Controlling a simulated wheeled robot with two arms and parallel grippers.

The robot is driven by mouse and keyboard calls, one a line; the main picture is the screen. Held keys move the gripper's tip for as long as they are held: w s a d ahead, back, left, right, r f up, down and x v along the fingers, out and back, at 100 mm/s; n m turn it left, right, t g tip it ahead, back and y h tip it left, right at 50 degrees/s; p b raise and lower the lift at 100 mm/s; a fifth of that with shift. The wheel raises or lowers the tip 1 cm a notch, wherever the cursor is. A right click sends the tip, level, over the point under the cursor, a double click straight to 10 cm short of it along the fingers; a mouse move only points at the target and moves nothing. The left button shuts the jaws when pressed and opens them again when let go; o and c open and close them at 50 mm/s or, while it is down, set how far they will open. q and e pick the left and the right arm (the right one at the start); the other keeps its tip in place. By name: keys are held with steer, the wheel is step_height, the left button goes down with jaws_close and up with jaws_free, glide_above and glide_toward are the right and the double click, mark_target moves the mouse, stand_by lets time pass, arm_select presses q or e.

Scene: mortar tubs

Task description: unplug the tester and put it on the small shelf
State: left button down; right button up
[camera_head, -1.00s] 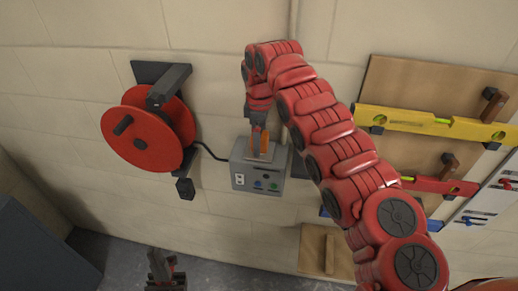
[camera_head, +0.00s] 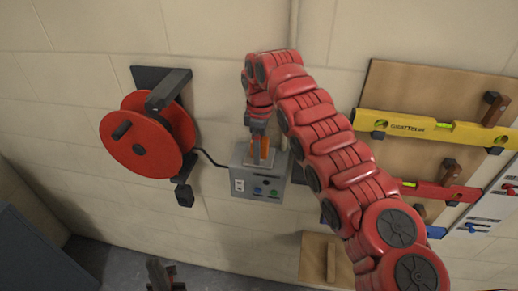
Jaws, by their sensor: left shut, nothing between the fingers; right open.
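The orange tester (camera_head: 264,150) stands upright at the top of a grey box (camera_head: 243,186) on the wall, partly hidden by my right gripper. My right gripper (camera_head: 260,154) comes down from above with its fingers open, right at the tester; I cannot tell whether they touch it. My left gripper (camera_head: 163,275) is shut and empty at the bottom edge, well below the box and partly cut off. A small wooden piece (camera_head: 318,260) low on the wall may be the small shelf; I cannot tell for sure.
A red cable reel (camera_head: 140,145) on a dark bracket hangs left of the box, with a black cable to it. At the right, a wooden board (camera_head: 385,80) carries a yellow level (camera_head: 400,124) and a red level (camera_head: 440,192). The wall below the box is clear.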

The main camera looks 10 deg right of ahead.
stand_by(0.7)
jaws_close()
stand_by(0.5)
steer(key=shift+r, duration=0.1)
steer(key=shift+r+p, duration=1.75)
steer(key=shift+r, duration=1.2)
